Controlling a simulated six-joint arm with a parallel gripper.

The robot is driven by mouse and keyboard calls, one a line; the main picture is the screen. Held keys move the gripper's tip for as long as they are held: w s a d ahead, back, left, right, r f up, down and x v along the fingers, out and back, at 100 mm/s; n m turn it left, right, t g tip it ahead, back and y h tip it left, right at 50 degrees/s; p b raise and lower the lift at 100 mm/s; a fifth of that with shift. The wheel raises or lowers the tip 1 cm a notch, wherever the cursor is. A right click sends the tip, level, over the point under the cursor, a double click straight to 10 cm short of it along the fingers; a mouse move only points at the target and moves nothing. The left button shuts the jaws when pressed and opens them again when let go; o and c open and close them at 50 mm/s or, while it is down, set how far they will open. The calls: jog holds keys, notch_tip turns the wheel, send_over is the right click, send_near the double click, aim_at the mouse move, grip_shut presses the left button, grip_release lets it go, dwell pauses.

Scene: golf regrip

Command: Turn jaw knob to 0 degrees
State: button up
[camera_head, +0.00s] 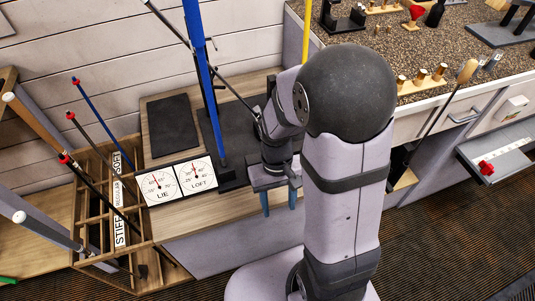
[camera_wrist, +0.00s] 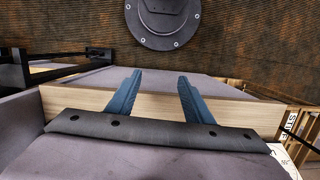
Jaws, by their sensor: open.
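My gripper (camera_head: 279,203) hangs at the front edge of the wooden bench with its two blue fingers pointing down. The fingers are apart with nothing between them, and they also show spread in the wrist view (camera_wrist: 160,78). No knob labelled as the jaw knob can be made out. A red knob (camera_head: 487,168) sits on a grey drawer or shelf with a white marked strip at the far right, well away from my gripper. My arm hides part of the bench fixture. Two dials marked LIE (camera_head: 159,186) and LOFT (camera_head: 197,174) lie left of my gripper.
A tall blue post (camera_head: 207,80) rises from the bench behind the dials. A wooden club rack (camera_head: 128,170) with several clubs stands at the left. A speckled counter (camera_head: 445,40) with small brass parts is at upper right. Carpeted floor is open at lower right.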

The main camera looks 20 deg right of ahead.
jog(key=w+r, duration=0.1)
jog(key=w, duration=0.2)
jog(key=w+r+t+p, duration=0.1)
jog(key=w+r, duration=0.1)
jog(key=w, duration=0.2)
jog(key=w+r+t+p, duration=0.1)
jog(key=w+r, duration=0.1)
jog(key=w, duration=0.1)
jog(key=shift+w+d+r, duration=0.1)
jog(key=shift+w+d, duration=0.25)
jog(key=shift+d, duration=0.05)
jog(key=shift+w+r+n, duration=0.1)
jog(key=shift+w+n, duration=0.2)
jog(key=shift+f, duration=3.65)
jog(key=c, duration=1)
